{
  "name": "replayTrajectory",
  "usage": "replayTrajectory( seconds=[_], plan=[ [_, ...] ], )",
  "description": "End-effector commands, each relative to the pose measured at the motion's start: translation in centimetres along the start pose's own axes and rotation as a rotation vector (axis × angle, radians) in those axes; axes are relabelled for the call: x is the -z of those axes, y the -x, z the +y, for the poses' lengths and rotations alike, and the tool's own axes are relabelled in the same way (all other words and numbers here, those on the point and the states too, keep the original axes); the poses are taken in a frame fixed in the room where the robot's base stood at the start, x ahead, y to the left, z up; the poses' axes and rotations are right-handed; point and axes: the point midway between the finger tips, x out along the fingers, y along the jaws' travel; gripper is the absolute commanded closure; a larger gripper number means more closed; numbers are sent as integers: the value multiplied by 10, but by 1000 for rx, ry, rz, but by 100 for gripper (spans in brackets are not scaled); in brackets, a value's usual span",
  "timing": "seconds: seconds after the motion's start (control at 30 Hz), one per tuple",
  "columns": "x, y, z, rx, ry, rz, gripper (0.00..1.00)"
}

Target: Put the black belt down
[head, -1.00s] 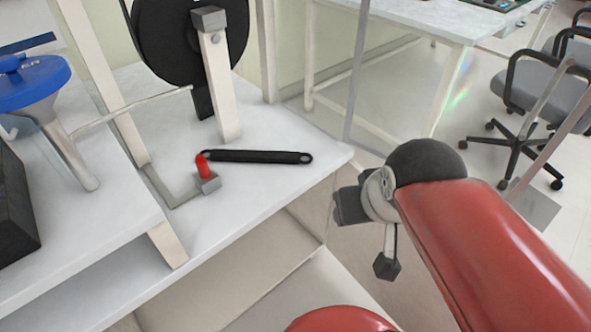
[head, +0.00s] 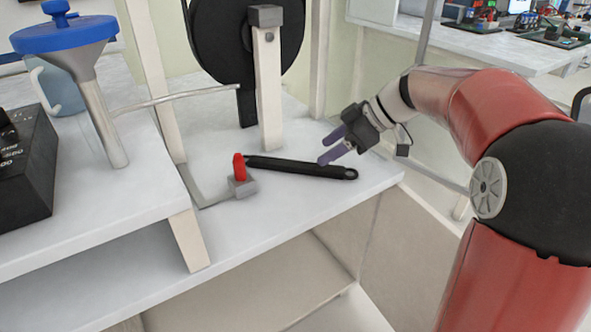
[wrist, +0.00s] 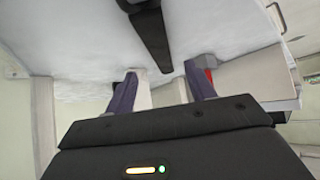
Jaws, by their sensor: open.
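The black belt (head: 302,168), a long flat strip with rounded ends, lies on the white shelf (head: 300,202). Its left end is beside a red knob (head: 239,167) on a small grey block; its right end points toward the shelf's front right corner. My gripper (head: 328,146) is open, its two purple fingers apart and pointing left, just above and behind the belt's right part. Nothing shows between the fingers. The wrist view shows both fingers (wrist: 163,88) spread, with a black strip beyond them; I cannot tell surely whether it is the belt.
A big black wheel (head: 248,40) on a white post (head: 268,95) stands behind the belt. A blue-topped funnel (head: 66,38) and a black box (head: 22,165) are at the left. A thin metal rod (head: 180,97) crosses above the shelf. Bare shelf lies in front of the belt.

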Motion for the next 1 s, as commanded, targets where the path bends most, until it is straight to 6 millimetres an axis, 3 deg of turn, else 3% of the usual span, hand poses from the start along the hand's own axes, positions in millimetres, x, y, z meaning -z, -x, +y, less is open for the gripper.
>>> replayTrajectory(
  seconds=[0.5, 0.8, 1.0],
  plan=[
    [8, -67, -1, 3, -1, -3, 45],
    [8, -72, -1, 0, -2, -3, 45],
    [8, -72, -1, 0, -2, -3, 70]
  ],
)
